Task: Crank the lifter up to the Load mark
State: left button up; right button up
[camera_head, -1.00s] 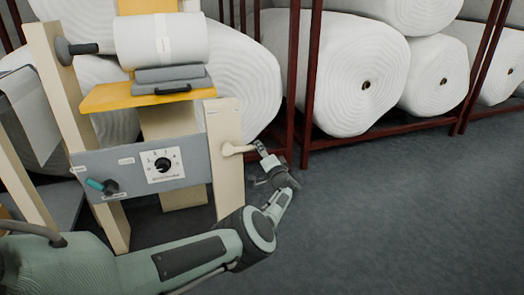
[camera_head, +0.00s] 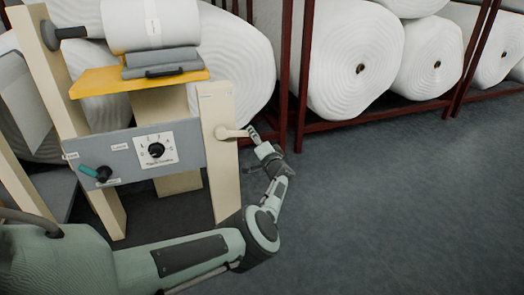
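The lifter (camera_head: 122,150) stands at the left, with a grey front panel between cream posts. Its dial (camera_head: 156,151) has marks around a black knob, with lettering too small to read. A teal-handled control (camera_head: 95,173) sits lower left on the panel. A cream crank (camera_head: 232,133) sticks out to the right from the right post. My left gripper (camera_head: 254,136) is at the crank's outer end, fingertips touching or very close. Whether the fingers close around it is too small to tell. My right gripper is out of view.
A white roll (camera_head: 152,24) lies above the lifter's yellow platform (camera_head: 125,82) and grey block (camera_head: 160,62). Large wadding rolls (camera_head: 355,60) fill the dark red racks (camera_head: 300,80) behind. The grey floor (camera_head: 400,210) at the right is clear.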

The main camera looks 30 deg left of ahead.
pick_arm(q)
jog(key=v, duration=1)
jog(key=shift+s, duration=0.4)
jog(key=shift+d+f, duration=0.1)
